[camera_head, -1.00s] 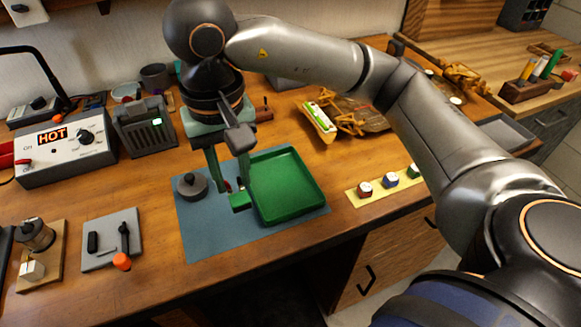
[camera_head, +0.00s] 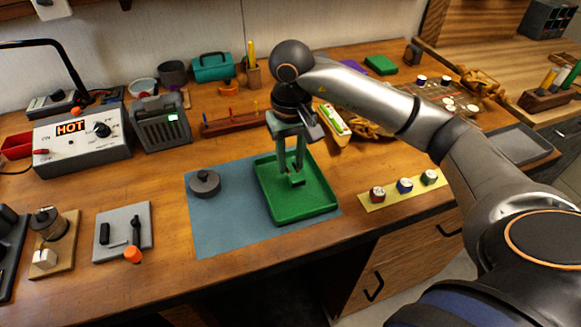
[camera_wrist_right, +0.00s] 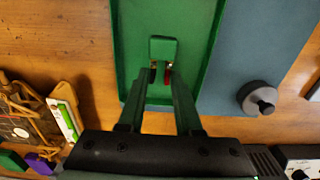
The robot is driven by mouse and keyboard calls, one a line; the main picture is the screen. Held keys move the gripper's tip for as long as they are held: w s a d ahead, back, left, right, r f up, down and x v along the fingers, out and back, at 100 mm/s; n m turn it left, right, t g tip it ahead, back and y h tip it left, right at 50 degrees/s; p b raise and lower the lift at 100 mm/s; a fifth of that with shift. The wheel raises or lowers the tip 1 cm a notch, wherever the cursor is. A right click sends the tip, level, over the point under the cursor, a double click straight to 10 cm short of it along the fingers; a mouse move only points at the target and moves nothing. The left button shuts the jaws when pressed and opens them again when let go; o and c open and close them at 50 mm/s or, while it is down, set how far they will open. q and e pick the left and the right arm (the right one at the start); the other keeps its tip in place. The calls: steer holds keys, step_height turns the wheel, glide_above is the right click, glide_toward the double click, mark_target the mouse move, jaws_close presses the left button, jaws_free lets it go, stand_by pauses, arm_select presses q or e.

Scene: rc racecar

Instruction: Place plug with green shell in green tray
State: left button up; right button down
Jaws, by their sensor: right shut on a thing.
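My right gripper (camera_head: 294,172) reaches down over the green tray (camera_head: 302,208) and is shut on the plug with green shell (camera_head: 298,182). In the right wrist view the plug's green shell (camera_wrist_right: 163,48) shows at the fingertips, with a dark part and a red part behind it. The plug appears within the tray's outline (camera_wrist_right: 205,15); I cannot tell whether it touches the floor of the tray. The tray holds nothing else that I see. My left gripper is not in view.
The tray lies on a blue-grey mat (camera_head: 222,228) with a dark round knobbed weight (camera_head: 205,183) to its left. A yellow strip (camera_head: 378,202) with several small coloured pieces lies to the right. A wooden rack (camera_head: 235,124) and a white-green box (camera_head: 334,120) stand behind.

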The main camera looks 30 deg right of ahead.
mark_target(291, 168)
steer(key=shift+f, duration=1.35)
steer(key=shift+f, duration=0.2)
steer(key=c, duration=0.6)
jaws_free()
steer(key=shift+r, duration=0.15)
step_height(291, 168, up, 12)
steer(key=shift+p, duration=0.45)
steer(key=shift+s, duration=0.1)
